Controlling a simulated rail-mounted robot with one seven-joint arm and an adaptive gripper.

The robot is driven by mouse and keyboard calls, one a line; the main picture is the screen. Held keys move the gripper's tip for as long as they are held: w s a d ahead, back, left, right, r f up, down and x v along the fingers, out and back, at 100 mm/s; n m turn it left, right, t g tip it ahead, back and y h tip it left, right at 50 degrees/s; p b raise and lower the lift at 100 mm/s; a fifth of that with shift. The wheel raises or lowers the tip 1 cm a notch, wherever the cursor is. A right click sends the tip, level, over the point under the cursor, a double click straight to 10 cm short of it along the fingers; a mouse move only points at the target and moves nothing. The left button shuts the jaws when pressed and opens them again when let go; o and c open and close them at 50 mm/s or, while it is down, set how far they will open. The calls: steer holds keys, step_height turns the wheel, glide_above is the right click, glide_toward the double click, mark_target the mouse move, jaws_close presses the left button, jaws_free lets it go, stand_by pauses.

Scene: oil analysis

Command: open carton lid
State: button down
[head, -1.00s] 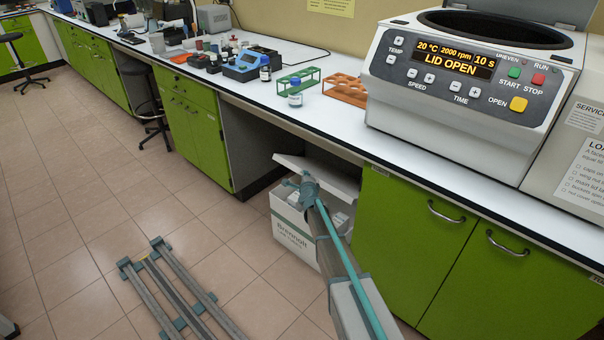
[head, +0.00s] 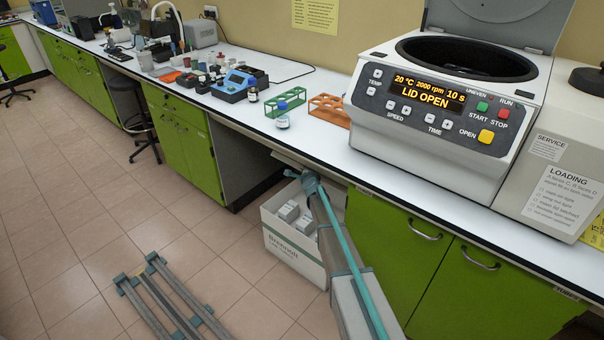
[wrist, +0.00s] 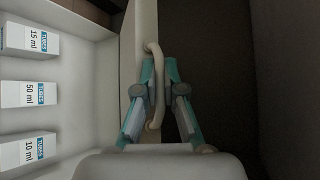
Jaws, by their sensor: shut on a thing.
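The white carton (head: 292,248) stands on the floor beside the green cabinets, its top open. Its lid (head: 288,158) shows only as a thin pale edge above the carton in the head view, mostly hidden behind my arm. In the wrist view the lid (wrist: 143,22) is a narrow cream strip seen nearly edge-on, standing up beside the carton's opening. My gripper (wrist: 159,78) is shut on the lid's cream loop handle (wrist: 153,118), with one finger on each side. In the head view the fingers are hard to make out.
Small white tube boxes (wrist: 28,94) sit inside the carton. Green cabinets (head: 385,235) and the white bench top (head: 320,150) are close to my arm. The centrifuge (head: 450,95) stands on the bench with its lid up.

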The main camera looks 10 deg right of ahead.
steer(key=shift+w+d+r, duration=0.3)
steer(key=shift+d+r, duration=0.1)
steer(key=c, duration=1.3)
jaws_free()
steer(key=shift+o, duration=0.2)
steer(key=v, duration=1.2)
steer(key=shift+r, duration=0.1)
